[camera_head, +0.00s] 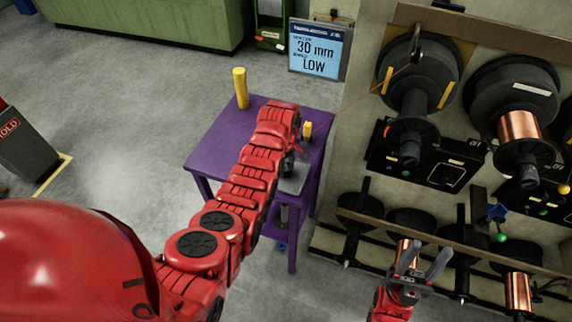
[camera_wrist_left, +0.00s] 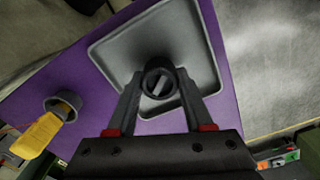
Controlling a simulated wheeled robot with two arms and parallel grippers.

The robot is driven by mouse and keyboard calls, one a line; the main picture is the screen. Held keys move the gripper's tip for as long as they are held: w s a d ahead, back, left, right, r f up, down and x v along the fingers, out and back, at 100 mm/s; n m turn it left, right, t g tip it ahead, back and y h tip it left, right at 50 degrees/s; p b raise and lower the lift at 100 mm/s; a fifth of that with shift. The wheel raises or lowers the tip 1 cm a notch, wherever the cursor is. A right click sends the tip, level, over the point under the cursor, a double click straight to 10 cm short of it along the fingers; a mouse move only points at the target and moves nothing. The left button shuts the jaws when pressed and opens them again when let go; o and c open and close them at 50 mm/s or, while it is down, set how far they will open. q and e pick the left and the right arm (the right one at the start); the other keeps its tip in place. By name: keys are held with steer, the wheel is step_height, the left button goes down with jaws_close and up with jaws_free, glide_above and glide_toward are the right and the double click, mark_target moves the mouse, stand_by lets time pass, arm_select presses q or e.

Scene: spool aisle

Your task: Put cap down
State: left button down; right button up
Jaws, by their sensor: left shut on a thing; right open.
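The cap is a small dark ring-shaped piece (camera_wrist_left: 160,77), held between the fingertips of my left gripper (camera_wrist_left: 158,88) in the left wrist view. The grey tray (camera_wrist_left: 112,47) lies beneath it on the purple table. I cannot tell whether the cap touches the tray. In the head view my left gripper (camera_head: 289,163) is over the tray (camera_head: 296,184), and my arm partly hides both. My right gripper (camera_head: 422,262) is open and empty in front of the spool rack, at the lower right.
The purple table (camera_head: 226,140) carries a yellow cylinder (camera_head: 240,88) and a small yellow-and-dark item (camera_head: 307,131), also in the left wrist view (camera_wrist_left: 45,133). A display (camera_head: 319,50) reading "30 mm LOW" stands behind. The spool rack (camera_head: 375,130) borders the right; open floor is left.

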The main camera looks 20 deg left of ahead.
arm_select(q)
steer(key=shift+f, duration=0.15)
steer(key=shift+c, duration=1.5)
jaws_free()
